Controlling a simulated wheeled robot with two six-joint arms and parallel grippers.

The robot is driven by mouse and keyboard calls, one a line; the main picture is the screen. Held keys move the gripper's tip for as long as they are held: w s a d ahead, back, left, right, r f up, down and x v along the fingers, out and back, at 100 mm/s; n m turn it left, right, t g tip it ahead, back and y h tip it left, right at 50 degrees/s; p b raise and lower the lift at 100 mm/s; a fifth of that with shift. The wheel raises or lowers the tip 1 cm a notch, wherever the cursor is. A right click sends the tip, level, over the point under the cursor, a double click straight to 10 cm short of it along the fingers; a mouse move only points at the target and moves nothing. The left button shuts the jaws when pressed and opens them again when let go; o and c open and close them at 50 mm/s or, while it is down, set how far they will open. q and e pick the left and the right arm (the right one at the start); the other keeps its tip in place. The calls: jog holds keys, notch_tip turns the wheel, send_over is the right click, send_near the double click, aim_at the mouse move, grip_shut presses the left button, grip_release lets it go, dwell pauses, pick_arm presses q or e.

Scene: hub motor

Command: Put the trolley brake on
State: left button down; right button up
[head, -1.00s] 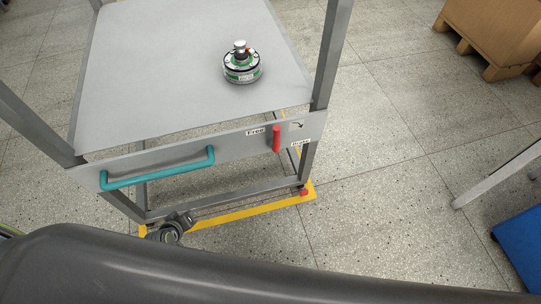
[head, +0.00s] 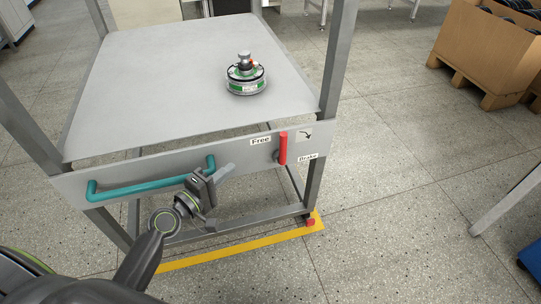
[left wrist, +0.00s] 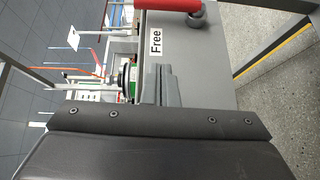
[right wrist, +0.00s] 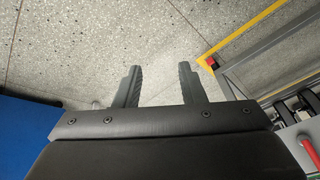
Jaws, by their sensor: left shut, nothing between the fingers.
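The trolley (head: 180,75) has a grey front panel with a red brake lever (head: 283,147). My right gripper (right wrist: 158,82) is open and empty over the floor, outside the head view.
A turquoise handle (head: 150,185) runs along the panel, close to my left gripper. A hub motor (head: 245,77) stands on the trolley top. Yellow tape (head: 245,244) marks the floor under the trolley. A cardboard box (head: 485,45) stands back right; the floor between is clear.

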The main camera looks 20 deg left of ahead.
pick_arm(q)
jog(key=shift+s+d+r, duration=0.1)
jog(key=shift+d+r, duration=0.2)
jog(key=shift+r, duration=0.3)
pick_arm(e)
jog(key=shift+s+a+r, duration=0.1)
jog(key=shift+s+r, duration=0.05)
jog(key=shift+r, duration=0.2)
pick_arm(q)
send_near(282, 148)
jog(key=w+a, duration=0.2)
jog(key=w, duration=0.1)
jog(key=w+a+r, duration=0.1)
jog(key=w, duration=0.1)
jog(key=shift+a, duration=0.15)
jog(key=w+d, duration=0.1)
jog(key=d, duration=0.1)
jog(key=w+d, duration=0.1)
jog(key=d, duration=0.1)
jog(key=shift+w+p, duration=0.1)
jog(key=shift+p, duration=0.3)
pick_arm(e)
jog(key=shift+s+d+f+g, duration=0.15)
jog(key=shift+d+f+g, duration=0.15)
jog(key=shift+f, duration=0.35)
pick_arm(q)
jog(key=shift+r+p, duration=0.1)
jog(key=shift+p, duration=0.25)
pick_arm(e)
jog(key=shift+r, duration=0.2)
